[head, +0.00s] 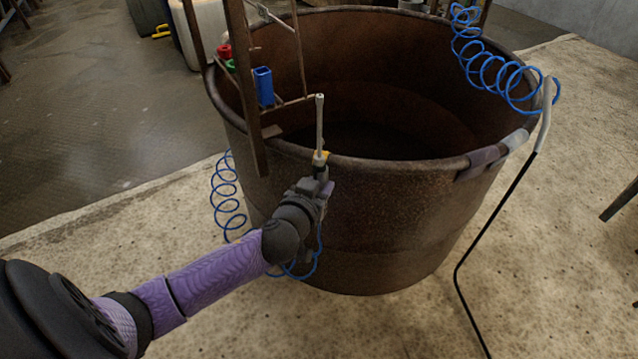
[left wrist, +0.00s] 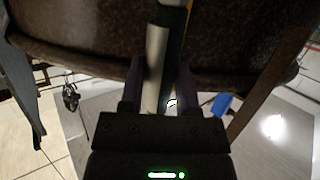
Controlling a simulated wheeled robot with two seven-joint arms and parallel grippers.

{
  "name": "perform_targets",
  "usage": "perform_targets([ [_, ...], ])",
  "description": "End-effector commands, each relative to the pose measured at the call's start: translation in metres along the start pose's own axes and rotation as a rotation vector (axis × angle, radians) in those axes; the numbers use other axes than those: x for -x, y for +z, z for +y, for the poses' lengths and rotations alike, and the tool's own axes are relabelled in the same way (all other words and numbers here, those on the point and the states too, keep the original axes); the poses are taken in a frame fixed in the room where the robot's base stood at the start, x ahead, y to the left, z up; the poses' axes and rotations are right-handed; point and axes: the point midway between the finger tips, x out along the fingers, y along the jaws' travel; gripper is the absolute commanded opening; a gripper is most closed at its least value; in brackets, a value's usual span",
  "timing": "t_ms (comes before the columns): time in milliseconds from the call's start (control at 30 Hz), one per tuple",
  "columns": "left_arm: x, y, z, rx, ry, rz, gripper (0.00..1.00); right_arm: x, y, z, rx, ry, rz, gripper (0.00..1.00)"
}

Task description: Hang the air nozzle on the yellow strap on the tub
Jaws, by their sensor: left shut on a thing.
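The tub (head: 390,220) is a large round rust-brown vessel in the middle of the head view. My left gripper (head: 317,184) is at the outside of its near rim, shut on the air nozzle (head: 319,125). The nozzle's thin metal tube points up, above the rim. A small yellow patch, seemingly the yellow strap (head: 326,154), shows right beside the nozzle at the rim; most of it is hidden. In the left wrist view, the pale tube (left wrist: 155,65) runs between my fingers, with a yellow strip (left wrist: 188,12) just beyond. Whether nozzle and strap touch I cannot tell. My right gripper is out of view.
A rusty upright frame (head: 246,90) with a blue holder (head: 264,87) stands at the rim, left of the nozzle. A blue coiled hose (head: 228,195) hangs by the tub's left side. Another blue coil (head: 490,72) and a white-handled bent black wand (head: 500,210) are at the right.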

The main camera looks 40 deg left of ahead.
Motion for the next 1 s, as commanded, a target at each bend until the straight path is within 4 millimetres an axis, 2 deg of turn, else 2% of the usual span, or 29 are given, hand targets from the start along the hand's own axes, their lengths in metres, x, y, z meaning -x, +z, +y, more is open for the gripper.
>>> perform_targets([
  [133, -0.003, 0.009, 0.000, 0.000, 0.000, -0.001, 0.07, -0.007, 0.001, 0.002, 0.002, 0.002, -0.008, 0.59],
  [467, -0.003, 0.009, 0.000, 0.000, 0.000, 0.001, 0.07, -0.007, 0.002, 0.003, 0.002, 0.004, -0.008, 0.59],
  [800, -0.007, 0.023, -0.001, 0.000, -0.001, -0.001, 0.07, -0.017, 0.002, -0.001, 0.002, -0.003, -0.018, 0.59],
  [1000, -0.007, 0.022, -0.001, 0.000, 0.000, 0.000, 0.07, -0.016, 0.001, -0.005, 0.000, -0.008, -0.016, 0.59],
])
